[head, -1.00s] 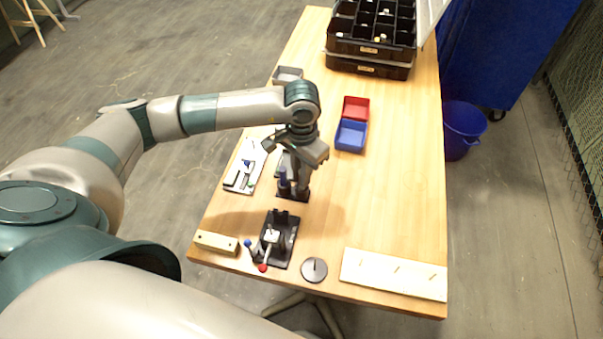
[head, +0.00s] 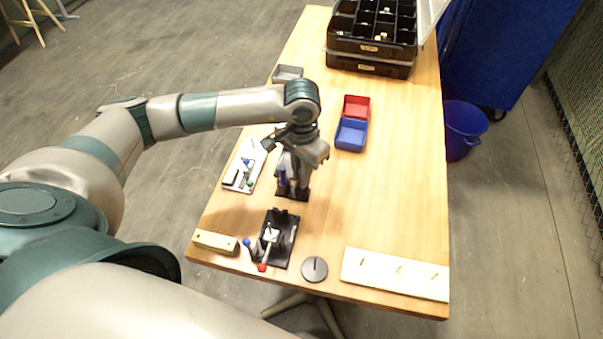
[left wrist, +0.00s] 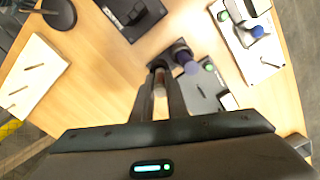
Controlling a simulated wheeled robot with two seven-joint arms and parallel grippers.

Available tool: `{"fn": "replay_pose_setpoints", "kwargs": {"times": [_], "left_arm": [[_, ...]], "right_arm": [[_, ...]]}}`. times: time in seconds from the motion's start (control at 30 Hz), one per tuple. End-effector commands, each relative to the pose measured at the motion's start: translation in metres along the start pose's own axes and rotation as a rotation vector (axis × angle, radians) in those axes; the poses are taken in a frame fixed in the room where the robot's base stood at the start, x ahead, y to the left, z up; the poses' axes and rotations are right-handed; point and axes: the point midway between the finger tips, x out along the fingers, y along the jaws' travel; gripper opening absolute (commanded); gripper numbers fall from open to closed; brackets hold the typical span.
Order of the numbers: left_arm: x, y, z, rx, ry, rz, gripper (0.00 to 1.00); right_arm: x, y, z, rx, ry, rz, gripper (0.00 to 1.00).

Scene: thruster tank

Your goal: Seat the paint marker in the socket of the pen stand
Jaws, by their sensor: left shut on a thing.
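The pen stand is a small black base on the table; its foot shows in the head view (head: 292,195) and its dark part in the left wrist view (left wrist: 172,50). My left gripper (head: 299,188) points down right beside this cylinder. In the left wrist view its fingers (left wrist: 158,80) are shut on a pale, slim cylinder (left wrist: 160,86), which looks like the paint marker. The marker's tip and the socket opening are hidden. My right gripper is not in view.
A white board (head: 240,182) is left. Red (head: 356,106) and blue (head: 350,136) bins stand behind.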

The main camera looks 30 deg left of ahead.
Motion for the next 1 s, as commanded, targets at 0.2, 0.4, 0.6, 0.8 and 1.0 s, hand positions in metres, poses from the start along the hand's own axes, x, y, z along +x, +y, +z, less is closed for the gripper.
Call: {"fn": "replay_pose_setpoints", "kwargs": {"times": [0.2, 0.4, 0.6, 0.8, 1.0], "left_arm": [[0.0030, -0.0002, 0.0000, 0.000, 0.000, 0.000, 0.00], [0.0032, -0.0001, 0.0003, 0.000, -0.001, 0.000, 0.00], [0.0028, 0.0000, 0.0003, 0.000, -0.001, 0.000, 0.00], [0.0028, -0.0001, 0.0002, 0.000, -0.001, 0.000, 0.35], [0.0028, 0.0000, 0.0002, 0.000, -0.001, 0.000, 0.35]], "right_arm": [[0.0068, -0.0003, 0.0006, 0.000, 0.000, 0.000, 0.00], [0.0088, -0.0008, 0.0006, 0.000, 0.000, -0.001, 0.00], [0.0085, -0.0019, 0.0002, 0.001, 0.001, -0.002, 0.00], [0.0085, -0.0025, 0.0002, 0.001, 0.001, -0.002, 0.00], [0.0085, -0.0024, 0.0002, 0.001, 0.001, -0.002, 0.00]]}}
